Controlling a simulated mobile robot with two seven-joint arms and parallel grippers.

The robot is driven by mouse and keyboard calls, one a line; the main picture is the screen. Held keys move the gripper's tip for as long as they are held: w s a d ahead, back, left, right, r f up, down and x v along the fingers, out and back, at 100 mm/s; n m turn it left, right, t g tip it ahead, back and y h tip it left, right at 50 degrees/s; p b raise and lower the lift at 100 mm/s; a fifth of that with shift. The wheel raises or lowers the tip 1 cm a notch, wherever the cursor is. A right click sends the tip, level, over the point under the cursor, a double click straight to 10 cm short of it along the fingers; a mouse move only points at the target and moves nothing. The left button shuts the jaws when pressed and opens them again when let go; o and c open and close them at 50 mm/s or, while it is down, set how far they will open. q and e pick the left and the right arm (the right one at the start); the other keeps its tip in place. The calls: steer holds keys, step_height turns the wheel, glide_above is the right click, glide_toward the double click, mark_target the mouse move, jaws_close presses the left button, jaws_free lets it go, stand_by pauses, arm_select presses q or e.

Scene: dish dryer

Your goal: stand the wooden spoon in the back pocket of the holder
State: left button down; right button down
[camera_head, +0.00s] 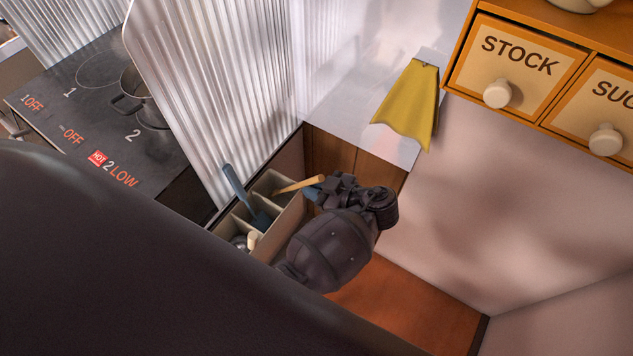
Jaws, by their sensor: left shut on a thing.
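The wooden spoon (298,185) shows as a short tan handle, lying close to level above the far part of the holder. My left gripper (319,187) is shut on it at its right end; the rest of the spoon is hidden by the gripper. The holder (287,222) is a beige box with several pockets, at the picture's centre left, and the gripper is at its right side, above the rim. The far pocket lies below the spoon; whether the spoon touches the holder, I cannot tell. My right gripper is not in view.
A blue utensil (236,190) leans in the holder's middle. A cream handle (254,239) and a silver item (239,242) are in its near part. A ribbed clear panel (215,90) stands left, before the hob (90,110). A yellow cloth (410,105) hangs behind.

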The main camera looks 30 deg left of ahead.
arm_select(q)
step_height(320, 180, down, 4)
steer(key=shift+r+b, duration=0.1)
steer(key=shift+b, duration=0.85)
steer(key=c, duration=1.1)
jaws_free()
